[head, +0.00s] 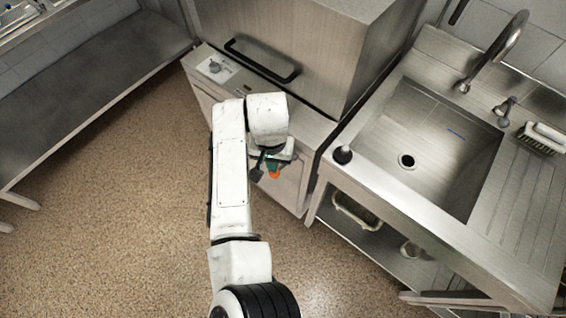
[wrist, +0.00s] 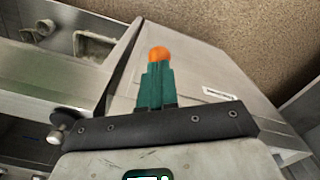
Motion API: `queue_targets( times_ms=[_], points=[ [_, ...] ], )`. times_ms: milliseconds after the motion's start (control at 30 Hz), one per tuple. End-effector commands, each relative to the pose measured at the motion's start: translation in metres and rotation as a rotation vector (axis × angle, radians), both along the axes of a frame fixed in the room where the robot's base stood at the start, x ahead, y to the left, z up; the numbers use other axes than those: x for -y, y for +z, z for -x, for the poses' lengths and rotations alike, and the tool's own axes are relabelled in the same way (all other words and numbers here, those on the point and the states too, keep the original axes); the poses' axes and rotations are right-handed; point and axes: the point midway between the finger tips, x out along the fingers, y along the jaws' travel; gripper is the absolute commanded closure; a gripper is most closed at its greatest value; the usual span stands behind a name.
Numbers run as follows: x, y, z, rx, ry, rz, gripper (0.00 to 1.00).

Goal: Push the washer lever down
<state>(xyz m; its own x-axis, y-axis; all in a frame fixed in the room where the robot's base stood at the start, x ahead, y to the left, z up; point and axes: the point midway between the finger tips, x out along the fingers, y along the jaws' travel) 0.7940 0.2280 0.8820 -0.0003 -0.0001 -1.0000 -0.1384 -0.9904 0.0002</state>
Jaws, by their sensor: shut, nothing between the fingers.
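The washer (head: 300,40) is a boxy metal machine at the top middle of the head view. A black bar handle (head: 262,66), the likeliest washer lever, runs along its front low on the hood. My gripper (head: 274,173) has green fingers with an orange tip, and is shut and empty. It points down in front of the washer's lower front, to the right of and below the bar, apart from it. In the wrist view the closed fingers (wrist: 157,70) show against a pale panel. The bar is not clearly visible there.
A steel sink (head: 425,135) with a tap (head: 500,50) and a brush (head: 543,137) stands at right. A black ball knob (head: 342,154) sits near its front left corner. A steel bench (head: 80,90) is at left. The brown floor (head: 130,220) is open.

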Motion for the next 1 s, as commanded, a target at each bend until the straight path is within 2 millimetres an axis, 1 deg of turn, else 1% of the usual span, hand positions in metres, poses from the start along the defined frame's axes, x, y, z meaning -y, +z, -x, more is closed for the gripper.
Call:
queue_targets(
  times_ms=[467, 1000],
  points=[
    [0.000, -0.001, 0.000, 0.000, 0.000, 0.000, 1.00],
    [0.000, -0.026, 0.001, -0.001, 0.001, 0.001, 1.00]
  ],
)
